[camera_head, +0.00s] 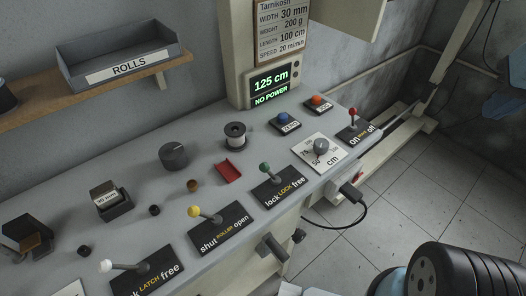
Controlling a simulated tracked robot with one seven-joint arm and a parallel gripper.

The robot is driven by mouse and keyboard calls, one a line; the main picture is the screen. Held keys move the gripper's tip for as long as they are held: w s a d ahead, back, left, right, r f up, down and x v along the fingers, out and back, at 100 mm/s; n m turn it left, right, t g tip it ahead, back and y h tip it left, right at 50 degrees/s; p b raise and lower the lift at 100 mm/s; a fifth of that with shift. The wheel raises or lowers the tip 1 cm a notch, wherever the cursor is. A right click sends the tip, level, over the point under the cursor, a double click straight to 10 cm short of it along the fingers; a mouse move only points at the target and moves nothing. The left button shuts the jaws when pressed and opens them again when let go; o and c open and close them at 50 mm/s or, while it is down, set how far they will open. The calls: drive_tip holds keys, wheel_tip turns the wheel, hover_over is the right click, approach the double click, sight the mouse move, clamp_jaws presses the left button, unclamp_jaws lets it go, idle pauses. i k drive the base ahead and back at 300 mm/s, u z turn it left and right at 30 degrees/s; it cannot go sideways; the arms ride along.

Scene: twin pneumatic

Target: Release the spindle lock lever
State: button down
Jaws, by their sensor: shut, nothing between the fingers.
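The lever with the green knob (265,168) stands on a black plate (284,191) labelled "lock LOCK free", on the sloping grey panel. Its stick leans left, toward the "lock" word. No other lever in view is marked LOCK in its middle; the word spindle is not readable anywhere. My gripper is not in view. A dark rounded part of my arm (465,272) shows at the bottom right, apart from the lever in the picture.
A yellow-knobbed ROLLER lever (194,211) and a white-knobbed LATCH lever (106,265) stand left of it. A red-knobbed on/off lever (352,112) and grey dial (321,147) are right. The display (271,86) reads "125 cm, NO POWER".

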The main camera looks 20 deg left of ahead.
sight(264, 167)
drive_tip(key=z, duration=0.95)
drive_tip(key=i, duration=0.1)
drive_tip(key=u, duration=2.45)
drive_tip(key=k, duration=0.85)
drive_tip(key=u, duration=0.2)
drive_tip(key=i, duration=0.85)
drive_tip(key=z, duration=0.05)
